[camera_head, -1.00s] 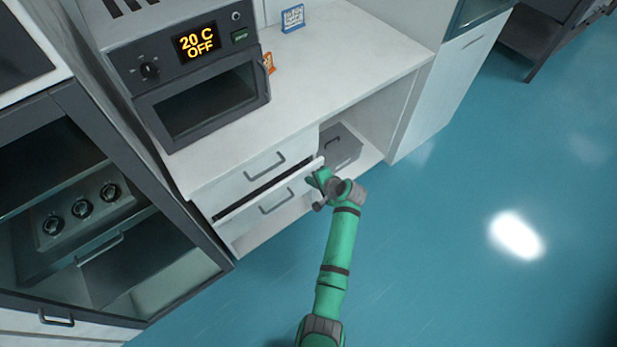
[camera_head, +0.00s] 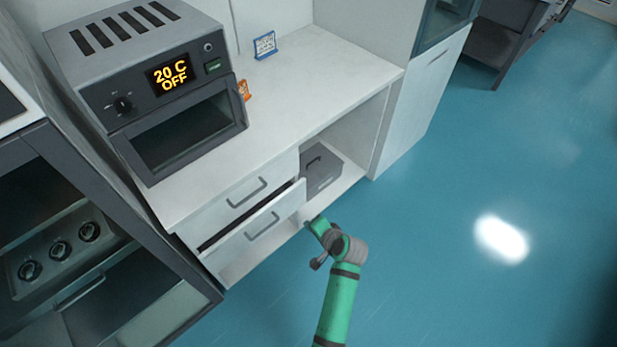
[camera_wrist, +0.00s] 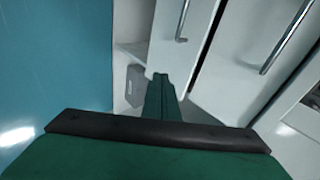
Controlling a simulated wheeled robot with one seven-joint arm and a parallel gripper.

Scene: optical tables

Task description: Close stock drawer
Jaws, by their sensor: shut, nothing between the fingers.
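The lower stock drawer (camera_head: 262,232) under the counter is partly open. Its front stands out from the cabinet, with a dark gap along its top edge and a grey bar handle. The upper drawer (camera_head: 232,200) above it looks shut. My gripper (camera_head: 309,224) is just right of the open drawer's right end, seemingly apart from it. In the wrist view the shut, empty fingers (camera_wrist: 160,82) point towards the cabinet, with the open drawer's front (camera_wrist: 172,50) and the upper drawer's front (camera_wrist: 260,55) ahead and to the right.
A grey case (camera_head: 322,172) sits in the open bay right of the drawers. An oven (camera_head: 175,90) showing "20 C OFF" stands on the counter (camera_head: 300,80). A glass-fronted cabinet (camera_head: 180,290) is at left. The blue floor (camera_head: 450,180) at right is clear.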

